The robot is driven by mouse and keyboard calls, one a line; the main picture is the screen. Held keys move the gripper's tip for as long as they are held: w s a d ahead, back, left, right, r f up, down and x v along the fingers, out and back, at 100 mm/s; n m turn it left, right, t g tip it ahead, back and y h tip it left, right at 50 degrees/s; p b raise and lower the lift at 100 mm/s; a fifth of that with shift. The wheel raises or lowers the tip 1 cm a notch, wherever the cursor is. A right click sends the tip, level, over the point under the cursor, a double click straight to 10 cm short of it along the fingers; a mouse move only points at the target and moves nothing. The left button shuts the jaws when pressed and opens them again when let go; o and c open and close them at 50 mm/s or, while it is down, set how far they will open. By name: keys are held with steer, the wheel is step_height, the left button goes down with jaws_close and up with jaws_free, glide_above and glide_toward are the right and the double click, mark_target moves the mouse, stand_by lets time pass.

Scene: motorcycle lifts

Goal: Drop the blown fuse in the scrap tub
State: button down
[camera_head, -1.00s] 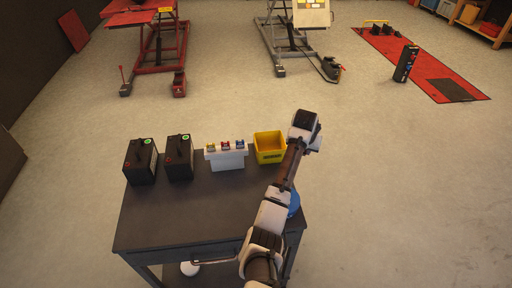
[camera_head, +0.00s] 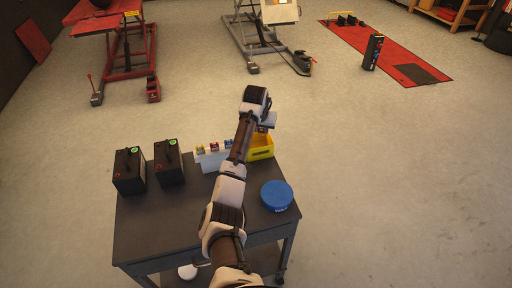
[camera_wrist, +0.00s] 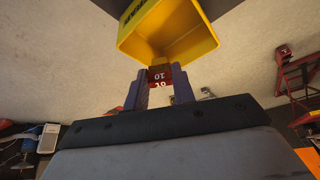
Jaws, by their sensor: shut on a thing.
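My gripper (camera_wrist: 160,84) is shut on a red fuse (camera_wrist: 159,75) with "10" printed on it, held between the two fingertips in the wrist view. The yellow scrap tub (camera_wrist: 185,52) opens just beyond the fuse there, its inside visible. The fuse appears at the tub's near rim; I cannot tell whether it is over the opening. In the head view the yellow tub (camera_head: 262,148) stands at the table's back right corner, partly hidden by my arm. My gripper (camera_head: 266,122) is above it, its fingers mostly hidden.
On the dark table (camera_head: 165,225) stand two black batteries (camera_head: 130,172) and a white holder (camera_head: 212,160) with small coloured fuses, left of the tub. A round blue container (camera_head: 277,195) sits at the right edge. Motorcycle lifts stand on the floor beyond.

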mark_target(261, 134)
steer(key=shift+f+b, duration=0.9)
steer(key=shift+f, duration=0.65)
steer(key=shift+r, duration=0.1)
steer(key=c, duration=1.1)
jaws_free()
steer(key=b+v, duration=0.3)
steer(key=v, duration=1)
steer(key=shift+s+r, duration=0.25)
steer(key=shift+r, duration=0.1)
